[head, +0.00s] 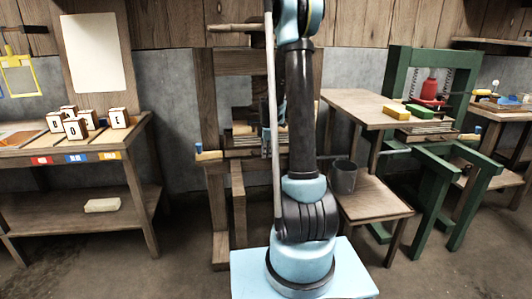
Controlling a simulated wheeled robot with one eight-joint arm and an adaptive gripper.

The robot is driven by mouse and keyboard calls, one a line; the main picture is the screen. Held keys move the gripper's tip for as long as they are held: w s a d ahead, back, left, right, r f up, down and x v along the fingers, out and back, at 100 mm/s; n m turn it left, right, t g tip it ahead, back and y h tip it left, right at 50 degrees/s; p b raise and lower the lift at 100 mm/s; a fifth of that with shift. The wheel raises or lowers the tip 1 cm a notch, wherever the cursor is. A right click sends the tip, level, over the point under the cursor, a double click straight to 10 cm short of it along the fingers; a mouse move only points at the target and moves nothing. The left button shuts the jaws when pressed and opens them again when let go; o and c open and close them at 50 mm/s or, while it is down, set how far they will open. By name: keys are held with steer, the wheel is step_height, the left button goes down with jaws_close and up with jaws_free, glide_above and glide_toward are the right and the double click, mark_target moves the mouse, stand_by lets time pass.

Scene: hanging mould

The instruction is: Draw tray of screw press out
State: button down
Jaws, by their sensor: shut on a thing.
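The wooden screw press (211,180) stands behind my arm, with a wooden turning bar (235,28) at its top. Its tray (240,153) shows as a flat wooden layer low between the posts, partly hidden by my arm. My gripper (265,145) is a small dark shape just left of my black arm link, at the level of the tray's front edge. It is shut on the tray there, though the contact itself is too small and covered to see clearly. How far the tray sticks out cannot be told.
A table with letter blocks (75,128) stands at the left. Open floor lies at the front left.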

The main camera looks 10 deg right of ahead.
steer(key=s, duration=2.9)
steer(key=shift+s, duration=0.4)
steer(key=c, duration=1.6)
jaws_free()
steer(key=shift+o, duration=0.2)
steer(key=shift+r, duration=0.15)
step_height(320, 180, up, 11)
steer(key=s, duration=0.2)
steer(key=shift+r, duration=0.2)
steer(key=shift+s, duration=0.15)
